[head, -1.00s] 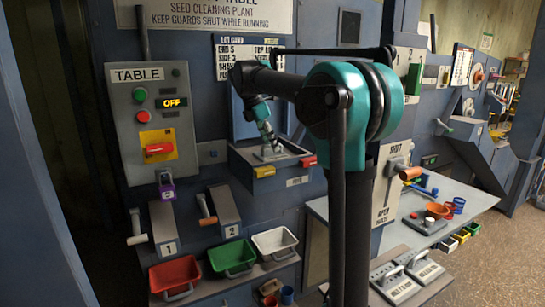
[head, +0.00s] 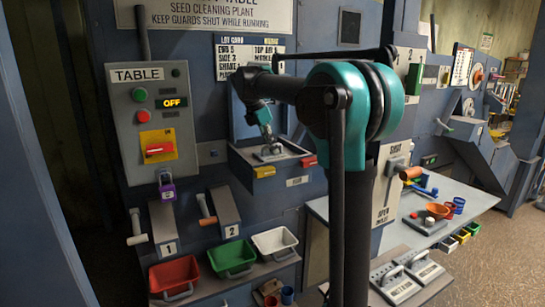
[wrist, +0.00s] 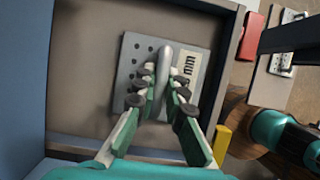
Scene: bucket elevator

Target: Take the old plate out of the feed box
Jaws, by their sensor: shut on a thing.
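The old plate (wrist: 135,75) is a grey sheet with rows of round holes, a pale label ending in "mm" and a raised bar handle. It is inside the feed box (wrist: 228,62), which has a bare tan floor around it. In the head view the feed box (head: 237,155) juts from the blue machine, with the plate a small grey patch inside. My gripper (wrist: 163,78) reaches in from above with its fingers shut on the plate's handle. Whether the plate rests on the floor or hangs just above it, I cannot tell.
Yellow (head: 264,171) and red (head: 308,161) catches sit at the feed box's front. Red (head: 174,275), green (head: 232,257) and white (head: 274,242) bins stand below. A side bench (head: 460,205) with cups and tools is at the right. The table switch panel (head: 151,120) reads OFF.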

